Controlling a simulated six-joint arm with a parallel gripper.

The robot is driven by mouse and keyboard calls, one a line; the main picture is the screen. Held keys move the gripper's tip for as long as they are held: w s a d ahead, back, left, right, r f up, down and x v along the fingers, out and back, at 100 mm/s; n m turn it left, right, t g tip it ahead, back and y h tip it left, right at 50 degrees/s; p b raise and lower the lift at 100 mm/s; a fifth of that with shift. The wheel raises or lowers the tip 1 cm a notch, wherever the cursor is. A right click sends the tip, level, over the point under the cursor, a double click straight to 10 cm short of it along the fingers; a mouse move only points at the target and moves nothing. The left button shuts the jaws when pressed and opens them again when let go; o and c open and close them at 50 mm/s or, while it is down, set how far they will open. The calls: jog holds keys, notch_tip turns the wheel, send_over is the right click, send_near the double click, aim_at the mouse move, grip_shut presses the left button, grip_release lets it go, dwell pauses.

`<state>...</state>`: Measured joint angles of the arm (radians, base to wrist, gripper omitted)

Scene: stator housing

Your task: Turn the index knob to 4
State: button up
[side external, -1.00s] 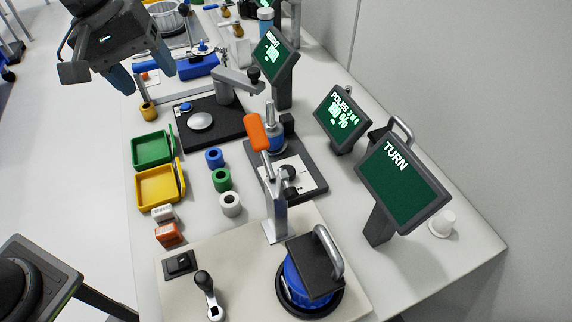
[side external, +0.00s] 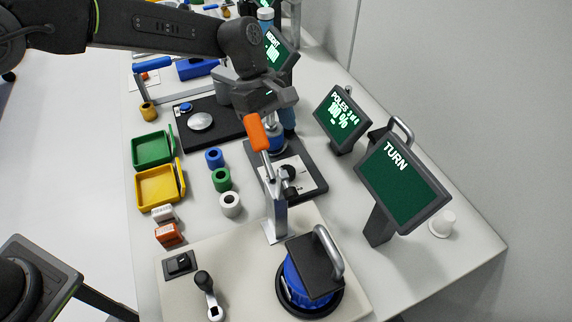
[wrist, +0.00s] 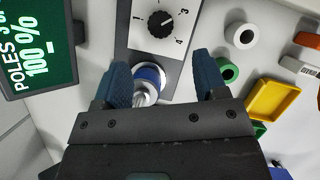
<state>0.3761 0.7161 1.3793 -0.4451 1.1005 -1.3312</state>
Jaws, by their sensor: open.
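The index knob (wrist: 160,21) is black and sits on a white dial plate (wrist: 146,42) marked 1, 2, 3 and 4, at the top of the wrist view. I cannot tell for sure which number it points at. In the side view the knob (side external: 289,172) is partly hidden behind the orange-handled lever. My gripper (wrist: 163,72) is open, with its two blue fingers spread and nothing held. In the side view my gripper (side external: 281,118) is above and behind the dial plate, over the blue and silver cylinder; its fingers are partly hidden.
The blue and silver cylinder (wrist: 150,78) stands beside the dial, near one finger. An orange-handled lever (side external: 258,133) rises in front of the knob. Screens read "POLES" (side external: 342,120) and "TURN" (side external: 402,190). Green (side external: 222,179) and white rings (side external: 230,205) lie left of the dial.

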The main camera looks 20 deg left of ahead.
aim_at(286, 167)
jog(key=x, duration=0.9)
jog(key=shift+f, duration=0.2)
jog(key=c, duration=0.9)
